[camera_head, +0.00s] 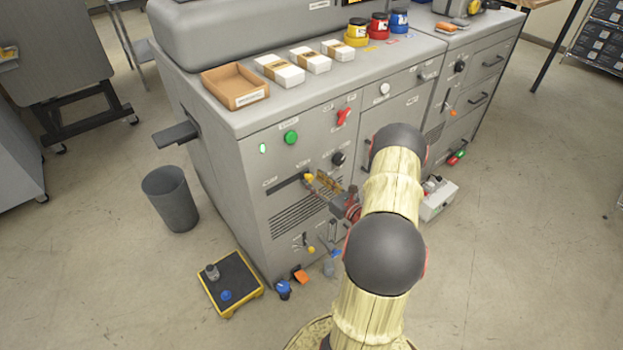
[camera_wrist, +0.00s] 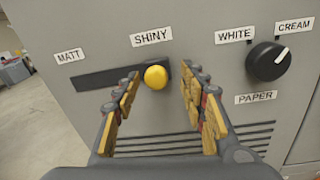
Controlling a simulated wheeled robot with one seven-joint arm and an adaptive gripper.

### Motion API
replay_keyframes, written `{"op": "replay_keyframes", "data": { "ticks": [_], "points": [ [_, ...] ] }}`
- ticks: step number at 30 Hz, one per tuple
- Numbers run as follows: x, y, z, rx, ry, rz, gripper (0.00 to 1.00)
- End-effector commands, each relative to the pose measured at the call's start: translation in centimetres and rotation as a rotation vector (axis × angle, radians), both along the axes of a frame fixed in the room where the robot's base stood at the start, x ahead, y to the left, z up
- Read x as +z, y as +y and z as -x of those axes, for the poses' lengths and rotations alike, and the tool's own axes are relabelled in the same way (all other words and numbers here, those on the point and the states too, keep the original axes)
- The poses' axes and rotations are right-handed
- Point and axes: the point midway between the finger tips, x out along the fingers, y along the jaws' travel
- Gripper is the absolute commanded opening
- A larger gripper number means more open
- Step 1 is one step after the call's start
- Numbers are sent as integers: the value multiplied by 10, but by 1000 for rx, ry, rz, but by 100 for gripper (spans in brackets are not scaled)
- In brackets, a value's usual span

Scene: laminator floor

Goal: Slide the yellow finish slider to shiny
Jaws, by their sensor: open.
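The yellow finish slider knob (camera_wrist: 155,77) is at the right end of its dark slot (camera_wrist: 95,80), below the SHINY label (camera_wrist: 151,37). The MATT label (camera_wrist: 69,56) is above the slot's left end. The knob also shows in the head view (camera_head: 309,177) on the grey machine's front. My gripper (camera_wrist: 160,84) is open, with one finger on each side of the knob. Gaps show between the knob and both fingers, wider on the right. In the head view my gripper (camera_head: 321,183) is close to the panel, and the arm hides part of the front.
A black paper dial (camera_wrist: 268,61) is right of the slider. A green button (camera_head: 291,137) and a red switch (camera_head: 344,117) are higher on the panel. A grey bin (camera_head: 171,198) and a yellow-edged platform (camera_head: 232,283) stand on the floor.

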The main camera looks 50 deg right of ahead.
Motion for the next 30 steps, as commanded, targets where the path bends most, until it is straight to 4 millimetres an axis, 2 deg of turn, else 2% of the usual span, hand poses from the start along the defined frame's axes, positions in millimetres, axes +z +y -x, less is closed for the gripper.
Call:
{"op": "replay_keyframes", "data": {
  "ticks": [1, 6, 12, 18, 30],
  "points": [
    [0, 0, 12, -5, 1, 0, 42],
    [0, 6, 47, -5, 0, 0, 42],
    [0, 11, 79, -5, 0, 1, 42],
    [0, 15, 92, -3, 0, 1, 42],
    [0, 15, 92, -1, -1, 1, 42]
  ]
}}
